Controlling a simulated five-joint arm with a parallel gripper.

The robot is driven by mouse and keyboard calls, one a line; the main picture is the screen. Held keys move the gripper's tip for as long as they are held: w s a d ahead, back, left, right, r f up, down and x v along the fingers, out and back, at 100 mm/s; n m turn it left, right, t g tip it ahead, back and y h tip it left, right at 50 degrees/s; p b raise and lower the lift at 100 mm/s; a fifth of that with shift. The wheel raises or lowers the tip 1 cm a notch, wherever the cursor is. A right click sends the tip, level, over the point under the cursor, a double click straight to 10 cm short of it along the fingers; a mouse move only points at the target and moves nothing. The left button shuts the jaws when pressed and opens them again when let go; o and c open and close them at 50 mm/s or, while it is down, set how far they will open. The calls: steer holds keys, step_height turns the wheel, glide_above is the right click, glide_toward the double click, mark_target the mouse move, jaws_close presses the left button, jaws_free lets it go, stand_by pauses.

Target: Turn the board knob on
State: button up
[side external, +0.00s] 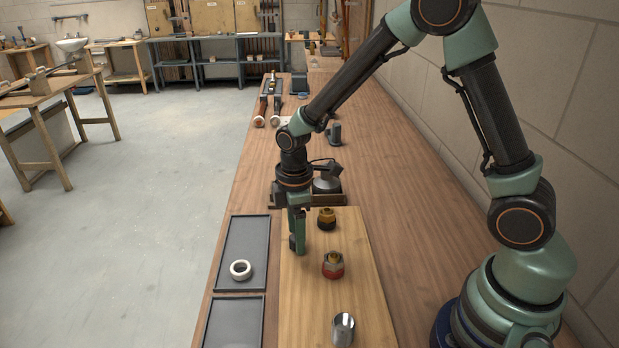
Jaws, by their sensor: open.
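A light wooden board (365,285) lies on the bench. A brass-topped fitting with a dark base (327,219) stands at its far part. I cannot tell for certain which of these is the knob. My gripper (298,246) points down over the board's left part, open and apparently empty. It is left of the dark-based fitting and up-left of the red-based one. Whether its tips touch the board is unclear.
A dark holder with a grey round piece (327,185) stands behind the board. Hand tools (262,110) lie farther back. The bench right of the board is clear.

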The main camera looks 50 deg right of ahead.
steer(key=shift+f, duration=0.2)
jaws_close()
